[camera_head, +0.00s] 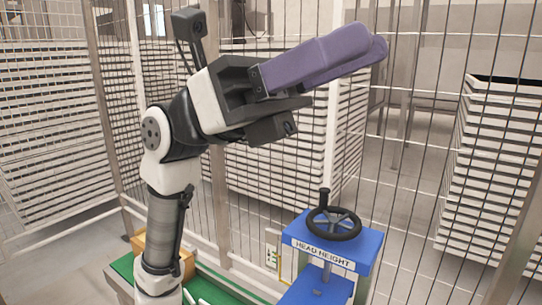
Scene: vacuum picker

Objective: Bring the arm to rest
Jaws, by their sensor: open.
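My arm rises from the lower left and bends to the right near the top of the view. My gripper (374,47) is at its end, with two long purple fingers pointing right and slightly up. From this angle one finger largely covers the other, so the gap between them is hard to see. Nothing shows held at the fingertips. The gripper is raised in the air, above and apart from the blue machine.
A blue stand (360,245) with a black handwheel (333,224) and a "HEAD HEIGHT" label is at the lower right. A green surface (215,290) lies at the bottom. Wire fencing and stacks of white trays (490,165) stand behind.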

